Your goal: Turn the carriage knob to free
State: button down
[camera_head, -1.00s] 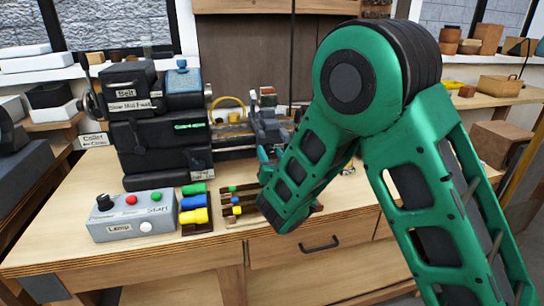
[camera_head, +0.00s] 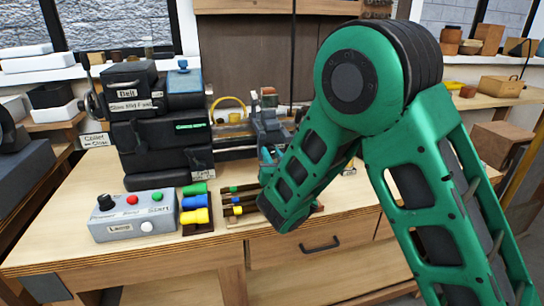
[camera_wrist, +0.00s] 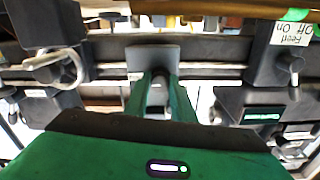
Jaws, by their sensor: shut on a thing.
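In the wrist view, my gripper (camera_wrist: 158,88) reaches up the middle of the picture with its two green fingers close together. It is shut on a grey knob-like part (camera_wrist: 153,56), which I take for the carriage knob, in front of the lathe's rail. No marking on the knob can be read, so its setting cannot be told. In the head view, the lathe carriage (camera_head: 268,112) stands at the right of the lathe (camera_head: 160,135). My gripper is mostly hidden there behind my green forearm, and the knob is not visible.
A grey control box (camera_head: 132,215) with coloured buttons sits at the bench's front left. Beside it are a rack of coloured pieces (camera_head: 195,215) and a slotted tray. In the wrist view, an upside-down feed label (camera_wrist: 292,34) and a grey lever (camera_wrist: 55,68) flank the gripper.

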jog(key=n, duration=0.4)
jog(key=shift+d+f, duration=0.1)
jog(key=shift+d, duration=0.05)
jog(key=n, duration=0.4)
jog(key=shift+n, duration=0.4)
jog(key=n, duration=0.4)
jog(key=shift+d+n, duration=0.15)
jog(key=shift+n, duration=1.65)
jog(key=c, duration=1.7)
grip_release()
jog(key=shift+o, duration=0.9)
